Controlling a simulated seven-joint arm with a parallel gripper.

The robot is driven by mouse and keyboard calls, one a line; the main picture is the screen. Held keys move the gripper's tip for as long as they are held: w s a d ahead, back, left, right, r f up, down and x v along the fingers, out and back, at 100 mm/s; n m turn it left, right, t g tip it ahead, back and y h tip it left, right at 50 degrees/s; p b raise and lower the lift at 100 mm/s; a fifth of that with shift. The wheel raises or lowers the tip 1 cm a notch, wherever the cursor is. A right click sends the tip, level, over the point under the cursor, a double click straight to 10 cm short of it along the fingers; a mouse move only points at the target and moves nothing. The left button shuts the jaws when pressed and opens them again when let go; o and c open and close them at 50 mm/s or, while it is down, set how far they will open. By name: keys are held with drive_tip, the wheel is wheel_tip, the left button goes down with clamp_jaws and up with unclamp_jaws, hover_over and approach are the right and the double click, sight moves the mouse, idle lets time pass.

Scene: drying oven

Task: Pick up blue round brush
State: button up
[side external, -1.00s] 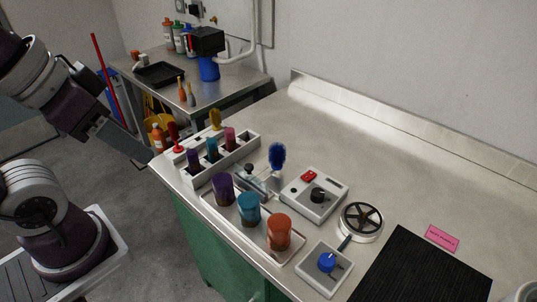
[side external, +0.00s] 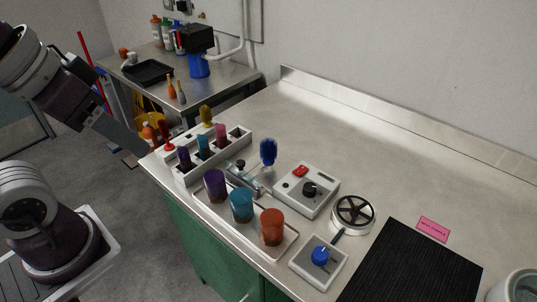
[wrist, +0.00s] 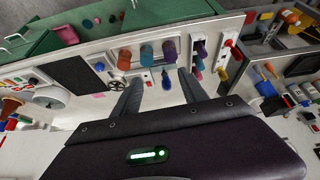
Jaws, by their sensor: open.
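The blue round brush (side external: 268,152) stands upright, bristles up, on the steel bench behind the tray of cups in the side view. In the wrist view a small blue shape (wrist: 166,81), apparently this brush, shows between my fingers. My gripper (wrist: 160,78) is open and empty. In the side view my gripper (side external: 138,150) is at the bench's left edge, well left of the brush and apart from it. The brush's lower end is partly hidden by nearby fittings.
A white rack (side external: 187,174) with coloured brushes stands left of the brush. A tray (side external: 284,252) with purple, teal and orange cups lies in front. A control box (side external: 322,205) with red and black controls is to the right. The bench behind is clear.

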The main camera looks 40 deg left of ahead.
drive_tip(key=w+r+n+g, duration=0.15)
drive_tip(key=w+n, duration=0.25)
drive_tip(key=w, duration=0.5)
drive_tip(key=n+g+h, duration=0.1)
drive_tip(key=n+g, duration=0.3)
drive_tip(key=n, duration=0.8)
hover_over(268, 141)
drive_tip(key=s, duration=0.1)
wheel_tip(268, 141, down, 15)
drive_tip(key=f, duration=0.1)
drive_tip(key=w+f+n, duration=0.1)
drive_tip(key=a+f, duration=0.1)
drive_tip(key=shift+w+f, duration=0.1)
drive_tip(key=shift+w, duration=0.15)
drive_tip(key=f, duration=0.4)
drive_tip(key=d+f, duration=0.1)
drive_tip(key=f, duration=0.1)
drive_tip(key=shift+s+f, duration=0.2)
drive_tip(key=shift+f, duration=0.2)
clamp_jaws()
